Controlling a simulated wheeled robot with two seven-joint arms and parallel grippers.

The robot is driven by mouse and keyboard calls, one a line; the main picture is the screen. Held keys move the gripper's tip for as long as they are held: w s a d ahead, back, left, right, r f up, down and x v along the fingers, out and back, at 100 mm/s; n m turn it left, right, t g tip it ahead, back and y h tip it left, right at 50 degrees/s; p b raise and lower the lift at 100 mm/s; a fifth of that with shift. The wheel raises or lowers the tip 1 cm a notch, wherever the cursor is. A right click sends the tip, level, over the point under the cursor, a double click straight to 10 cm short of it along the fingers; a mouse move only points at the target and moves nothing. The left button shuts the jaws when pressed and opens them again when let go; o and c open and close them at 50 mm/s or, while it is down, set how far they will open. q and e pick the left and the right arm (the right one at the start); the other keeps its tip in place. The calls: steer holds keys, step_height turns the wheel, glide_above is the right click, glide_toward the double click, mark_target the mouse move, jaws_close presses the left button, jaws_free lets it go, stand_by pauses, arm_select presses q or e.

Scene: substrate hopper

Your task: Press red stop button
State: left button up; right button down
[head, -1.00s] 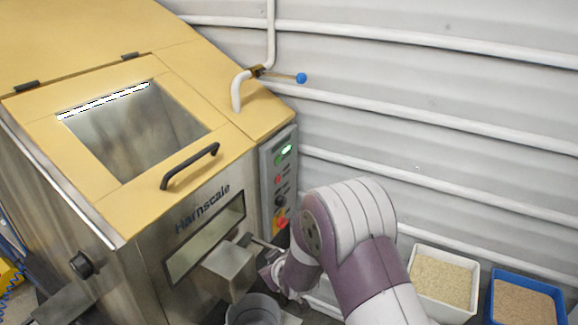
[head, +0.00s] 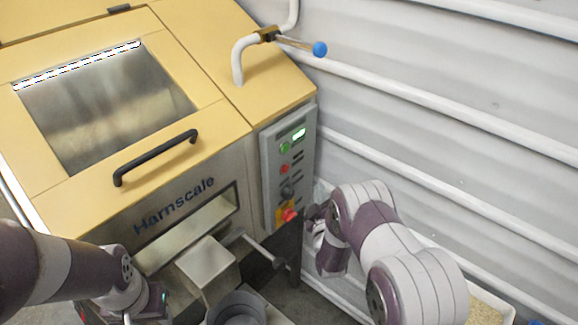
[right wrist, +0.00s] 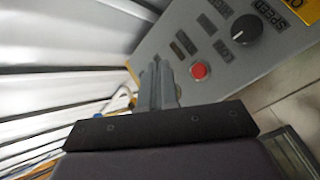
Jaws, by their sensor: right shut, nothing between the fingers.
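The grey control panel (head: 270,175) is on the right side of the hopper. Its small round red button (head: 284,169) sits below a green button (head: 285,148); the red button also shows in the right wrist view (right wrist: 200,71). A larger red mushroom knob (head: 289,214) on yellow is lower on the panel. My right gripper (head: 314,212) is beside the panel's lower right edge, close to the mushroom knob. In the right wrist view its shut, empty fingers (right wrist: 157,82) are left of the red button. My left gripper (head: 143,312) is low at left, its fingers mostly hidden.
A black speed knob (right wrist: 247,28) is near the red button. The hopper's black lid handle (head: 155,158), the valve lever's blue ball (head: 320,49) and a metal box (head: 208,262) with a grey bucket (head: 237,307) stand around. The ribbed wall (head: 440,120) is close on the right.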

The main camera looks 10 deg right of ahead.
mark_target(286, 169)
steer(key=w+a+b, duration=0.3)
steer(key=w+a, duration=0.2)
steer(key=w, duration=0.2)
steer(key=shift+b, duration=0.3)
steer(key=shift+w+a+f, duration=0.1)
stand_by(1.8)
steer(key=shift+w+a+b, duration=0.25)
steer(key=shift+w+b, duration=0.1)
steer(key=shift+b, duration=0.05)
steer(key=shift+w+a+b, duration=0.25)
steer(key=shift+w+b, duration=0.05)
steer(key=shift+b, duration=0.05)
stand_by(0.6)
stand_by(0.3)
steer(key=shift+s+d+p, duration=0.3)
steer(key=shift+s+d, duration=0.2)
steer(key=shift+s, duration=0.15)
